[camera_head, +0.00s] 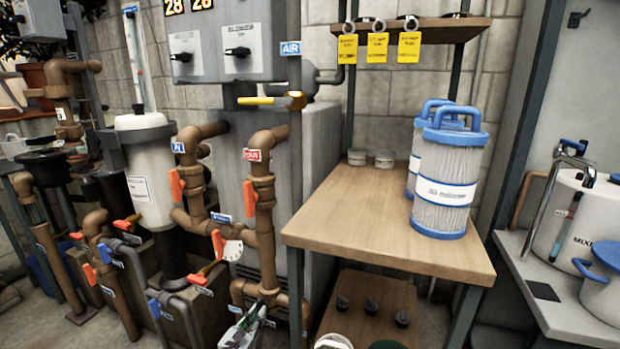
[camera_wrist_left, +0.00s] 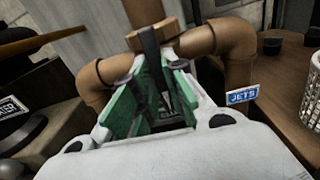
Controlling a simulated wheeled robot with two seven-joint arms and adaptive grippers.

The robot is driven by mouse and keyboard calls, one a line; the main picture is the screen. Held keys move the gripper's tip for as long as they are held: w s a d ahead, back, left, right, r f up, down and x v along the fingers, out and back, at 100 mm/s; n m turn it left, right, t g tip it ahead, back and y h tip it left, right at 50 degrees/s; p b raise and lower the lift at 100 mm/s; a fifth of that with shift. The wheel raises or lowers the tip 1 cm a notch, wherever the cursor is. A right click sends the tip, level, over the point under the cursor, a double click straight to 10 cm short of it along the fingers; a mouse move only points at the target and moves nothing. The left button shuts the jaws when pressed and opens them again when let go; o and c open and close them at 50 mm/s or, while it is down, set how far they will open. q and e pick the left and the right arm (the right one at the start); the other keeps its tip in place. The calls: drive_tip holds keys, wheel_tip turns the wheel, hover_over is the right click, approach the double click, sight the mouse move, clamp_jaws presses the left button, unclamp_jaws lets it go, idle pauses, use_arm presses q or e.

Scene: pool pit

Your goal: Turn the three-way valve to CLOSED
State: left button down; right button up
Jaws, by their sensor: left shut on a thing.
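My left gripper (camera_head: 250,326) is low in the head view, by a brown pipe junction (camera_head: 268,294). In the left wrist view its green fingers (camera_wrist_left: 157,80) are shut on a dark upright valve handle (camera_wrist_left: 149,48). The handle stands between two brown pipe elbows (camera_wrist_left: 225,38), with a blue "JETS" label (camera_wrist_left: 242,95) to the right. The fingers hide the handle's lower part, and no position mark for CLOSED can be read. My right gripper is out of view.
Red-handled valves (camera_head: 248,194) sit on the brown pipes close above. A white dial plate (camera_head: 232,250) is beside another red handle. A wooden table (camera_head: 345,225) with blue-capped filter cartridges (camera_head: 446,185) stands to the right. A white filter housing (camera_head: 147,170) stands left.

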use_arm(q)
drive_tip(key=shift+n, duration=0.5)
drive_tip(key=shift+m, duration=0.3)
drive_tip(key=c, duration=1.4)
unclamp_jaws()
drive_tip(key=shift+o, duration=0.2)
drive_tip(key=shift+s, duration=0.1)
drive_tip(key=v, duration=0.6)
drive_tip(key=shift+s+a+p, duration=0.15)
drive_tip(key=shift+s+p, duration=0.25)
